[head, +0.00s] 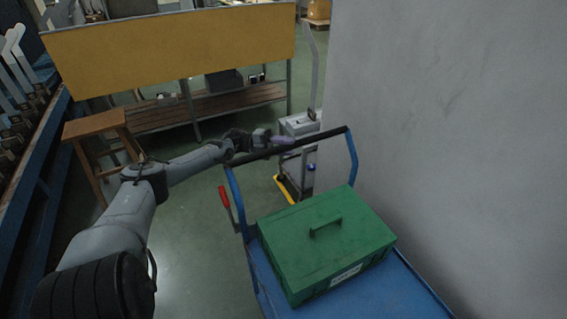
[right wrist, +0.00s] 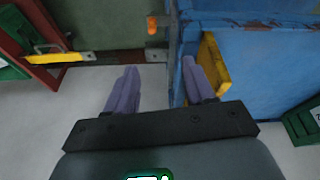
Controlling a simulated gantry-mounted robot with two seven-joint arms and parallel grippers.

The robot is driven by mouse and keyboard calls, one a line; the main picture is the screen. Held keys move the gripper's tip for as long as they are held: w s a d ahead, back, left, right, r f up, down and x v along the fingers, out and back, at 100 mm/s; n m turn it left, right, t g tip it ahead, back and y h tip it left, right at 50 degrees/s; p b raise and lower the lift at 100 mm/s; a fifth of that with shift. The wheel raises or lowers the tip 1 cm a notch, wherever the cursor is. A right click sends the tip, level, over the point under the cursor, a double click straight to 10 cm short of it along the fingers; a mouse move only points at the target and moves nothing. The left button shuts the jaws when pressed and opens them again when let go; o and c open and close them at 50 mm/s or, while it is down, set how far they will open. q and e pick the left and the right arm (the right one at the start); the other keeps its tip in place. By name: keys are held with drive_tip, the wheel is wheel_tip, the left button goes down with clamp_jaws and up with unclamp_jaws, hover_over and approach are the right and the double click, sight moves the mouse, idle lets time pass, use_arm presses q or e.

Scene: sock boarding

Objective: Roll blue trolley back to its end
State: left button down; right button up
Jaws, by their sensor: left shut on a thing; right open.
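The blue trolley (head: 402,285) stands right of centre in the head view, with blue uprights and a black push bar (head: 322,137). A green lidded box (head: 325,243) with a handle and white label sits on its deck. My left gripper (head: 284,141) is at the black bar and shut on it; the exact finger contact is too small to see. My right gripper (right wrist: 158,88) shows in the right wrist view, open with nothing between its purple fingers. It is not in the head view.
A grey wall (head: 445,130) runs close along the trolley's right side. A wooden stool (head: 97,127) and a yellow-panelled bench (head: 175,50) stand beyond. A small wheeled stand (head: 300,125) is behind the bar. Worn blue metal (right wrist: 255,65) is beside my right fingers.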

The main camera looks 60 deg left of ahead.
use_arm(q)
drive_tip(key=a+b, duration=0.7)
drive_tip(key=b, duration=0.8)
drive_tip(key=shift+f, duration=0.45)
drive_tip(key=shift+a, duration=0.1)
drive_tip(key=c, duration=1)
unclamp_jaws()
drive_tip(key=shift+o, duration=0.6)
drive_tip(key=shift+r, duration=0.2)
drive_tip(key=shift+r, duration=0.1)
drive_tip(key=v, duration=0.7)
